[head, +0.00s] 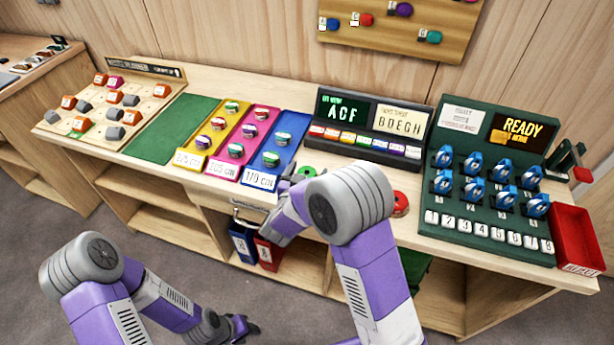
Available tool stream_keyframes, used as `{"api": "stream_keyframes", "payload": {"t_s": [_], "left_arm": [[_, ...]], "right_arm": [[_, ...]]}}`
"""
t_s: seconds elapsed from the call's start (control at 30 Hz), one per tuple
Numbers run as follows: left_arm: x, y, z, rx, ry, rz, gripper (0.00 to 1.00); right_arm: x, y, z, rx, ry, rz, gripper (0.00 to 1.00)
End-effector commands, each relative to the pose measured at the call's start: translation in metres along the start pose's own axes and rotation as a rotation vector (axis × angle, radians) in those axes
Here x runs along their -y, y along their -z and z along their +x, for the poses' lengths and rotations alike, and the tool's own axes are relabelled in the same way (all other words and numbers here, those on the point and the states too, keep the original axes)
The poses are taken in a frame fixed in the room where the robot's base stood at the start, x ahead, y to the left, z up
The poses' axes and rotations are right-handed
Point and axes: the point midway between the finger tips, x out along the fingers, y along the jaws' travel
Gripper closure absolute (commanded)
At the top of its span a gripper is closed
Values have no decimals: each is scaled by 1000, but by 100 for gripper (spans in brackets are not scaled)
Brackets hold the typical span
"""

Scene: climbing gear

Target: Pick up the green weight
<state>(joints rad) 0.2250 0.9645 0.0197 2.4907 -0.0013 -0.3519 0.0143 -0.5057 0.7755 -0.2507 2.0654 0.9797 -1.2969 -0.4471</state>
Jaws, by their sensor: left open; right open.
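The green weight (306,171), a round disc, lies on the bench just right of the blue 170 cm strip, partly hidden by my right arm. My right gripper (292,181) is open close to its left side, mostly hidden behind my own forearm; I cannot tell whether it touches the disc. My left gripper (247,328) is open and empty, low in front of the bench and far from the weight.
A red disc (400,203) lies right of my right arm. The letter display (372,115) stands behind the green weight. Yellow, magenta and blue (284,148) strips with round pieces lie left. A green rack (480,205) and red tray (577,238) stand right. The green mat (172,129) is bare.

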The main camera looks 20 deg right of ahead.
Motion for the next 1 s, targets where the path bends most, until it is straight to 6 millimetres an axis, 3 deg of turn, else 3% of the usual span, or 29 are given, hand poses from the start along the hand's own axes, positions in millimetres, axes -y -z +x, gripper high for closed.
{"api": "stream_keyframes", "payload": {"t_s": [0.2,0.63,0.87,1.0], "left_arm": [[0,0,0,0,0,0,57],[0,0,0,0,0,0,57],[0,0,-1,0,0,0,57],[-3,0,-9,0,0,0,57]], "right_arm": [[0,0,0,0,0,0,17],[0,1,0,-1,1,1,81],[0,3,0,-1,1,2,81],[1,21,-3,-2,1,5,81]]}}
